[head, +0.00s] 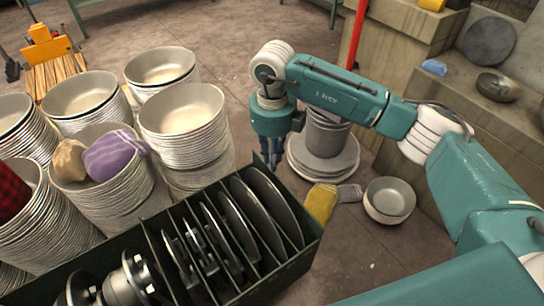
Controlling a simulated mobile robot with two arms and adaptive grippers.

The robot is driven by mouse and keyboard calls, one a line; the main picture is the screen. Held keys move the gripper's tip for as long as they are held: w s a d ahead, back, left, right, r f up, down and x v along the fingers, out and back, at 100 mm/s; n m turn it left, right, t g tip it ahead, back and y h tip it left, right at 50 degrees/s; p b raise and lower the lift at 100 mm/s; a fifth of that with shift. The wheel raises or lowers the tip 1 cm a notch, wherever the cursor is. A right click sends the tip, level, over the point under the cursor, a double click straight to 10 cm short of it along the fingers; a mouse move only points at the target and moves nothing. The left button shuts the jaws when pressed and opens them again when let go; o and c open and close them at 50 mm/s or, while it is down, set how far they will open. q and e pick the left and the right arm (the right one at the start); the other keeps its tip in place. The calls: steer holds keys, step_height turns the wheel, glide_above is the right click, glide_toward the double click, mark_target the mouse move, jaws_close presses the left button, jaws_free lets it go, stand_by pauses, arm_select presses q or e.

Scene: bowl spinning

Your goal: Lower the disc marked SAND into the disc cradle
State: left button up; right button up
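A dark green rack (296,262), which looks like the disc cradle, stands at the bottom centre. Several grey discs (275,207) stand on edge in its slots at the right end. I can read no SAND marking on any of them. My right gripper (272,158) hangs down just behind the rack's far edge, its dark blue fingers partly seen. I see no disc in it, but I cannot tell whether the fingers are open or shut. My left gripper is not in view.
Stacks of pale bowls (185,112) crowd the left. Behind my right gripper stand a grey bucket (326,138) and wide plates (338,172). A yellow cloth (320,203) and small bowls (390,198) lie right of the rack. A stone ledge (455,88) stands at upper right.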

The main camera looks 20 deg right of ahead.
mark_target(272, 184)
step_height(272, 184, down, 7)
steer(key=b, duration=0.4)
steer(key=shift+f+b, duration=0.2)
steer(key=shift+b, duration=0.15)
steer(key=shift+f+b, duration=0.45)
steer(key=shift+f, duration=0.1)
steer(key=shift+f+b, duration=1.6)
steer(key=shift+f, duration=0.05)
stand_by(0.6)
jaws_close()
steer(key=shift+r, duration=0.25)
stand_by(0.6)
steer(key=shift+r+p, duration=0.75)
steer(key=shift+r, duration=0.65)
